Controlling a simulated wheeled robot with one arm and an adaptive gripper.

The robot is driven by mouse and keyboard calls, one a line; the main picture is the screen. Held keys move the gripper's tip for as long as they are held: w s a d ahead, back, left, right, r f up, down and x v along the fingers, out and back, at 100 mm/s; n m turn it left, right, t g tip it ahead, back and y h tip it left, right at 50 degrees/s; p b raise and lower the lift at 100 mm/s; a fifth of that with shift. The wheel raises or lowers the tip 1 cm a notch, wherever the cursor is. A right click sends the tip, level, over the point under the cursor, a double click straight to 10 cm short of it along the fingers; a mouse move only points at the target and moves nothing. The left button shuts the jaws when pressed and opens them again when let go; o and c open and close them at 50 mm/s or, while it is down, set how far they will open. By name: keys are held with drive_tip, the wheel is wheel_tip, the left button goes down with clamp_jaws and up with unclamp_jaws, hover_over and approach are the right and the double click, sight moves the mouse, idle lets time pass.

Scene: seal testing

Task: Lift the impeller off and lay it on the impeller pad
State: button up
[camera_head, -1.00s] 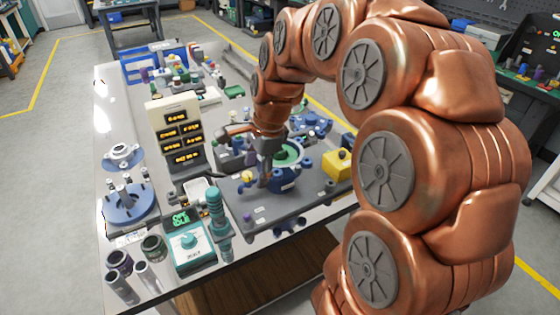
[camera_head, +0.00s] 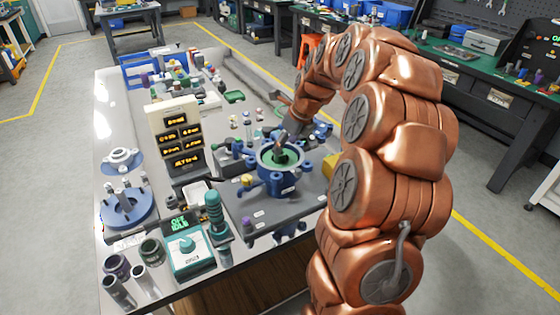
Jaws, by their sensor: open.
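The blue pump housing (camera_head: 280,182) stands open on the grey plate right of the table's middle. A green disc-like part, which looks like the impeller (camera_head: 284,158), sits inside its round opening. My gripper (camera_head: 282,137) is small and partly hidden at the end of my copper arm. It is just above the housing's back rim, open, with nothing seen in it. I cannot tell whether it touches the green part. I cannot single out the impeller pad for sure; a small green piece (camera_head: 235,97) lies farther back on the table.
A display stand (camera_head: 174,138) with lit readouts rises left of the housing. A teal control box (camera_head: 189,252) and grey cylinders (camera_head: 117,285) stand at the front. A yellow block (camera_head: 330,166) is close to the housing's right. The grey plate's front has some clear room.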

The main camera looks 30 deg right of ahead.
sight(280, 159)
drive_tip(key=p+x, duration=0.1)
drive_tip(key=x, duration=0.3)
drive_tip(key=shift+w+d+f, duration=0.1)
drive_tip(key=shift+w+f, duration=0.15)
drive_tip(key=shift+f, duration=0.1)
drive_tip(key=shift+c, duration=0.3)
clamp_jaws()
